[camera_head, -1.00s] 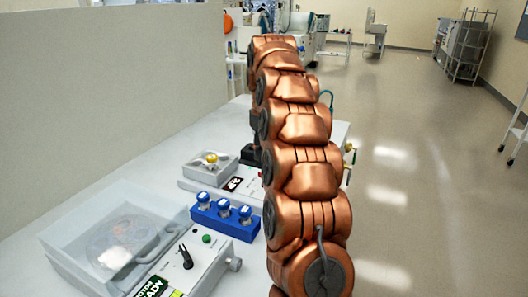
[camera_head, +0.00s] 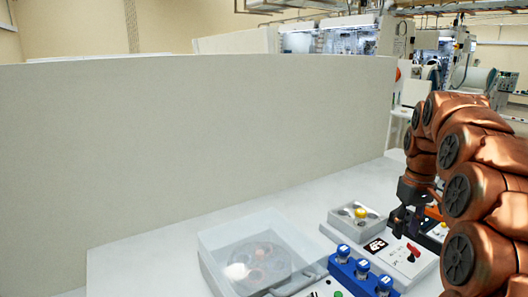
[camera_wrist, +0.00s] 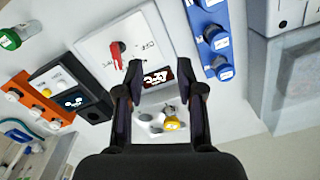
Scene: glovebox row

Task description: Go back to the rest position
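My gripper (camera_head: 405,225) hangs from my copper-coloured arm at the right of the head view, over the bench beside a white device with a red switch (camera_head: 413,250). In the wrist view my gripper (camera_wrist: 159,72) shows two dark fingers standing apart with nothing between them. The white device (camera_wrist: 92,48) with its red switch and a small display lies beyond the fingertips. A yellow-topped item (camera_wrist: 172,123) on a grey tray shows between the fingers. Whether a finger touches the device cannot be told.
A blue rack (camera_head: 350,272) with several blue-capped vials stands at the bench front. A clear-lidded centrifuge (camera_head: 255,250) is left of it. A tall beige partition (camera_head: 220,150) backs the bench. An orange rack (camera_wrist: 38,102) lies left in the wrist view.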

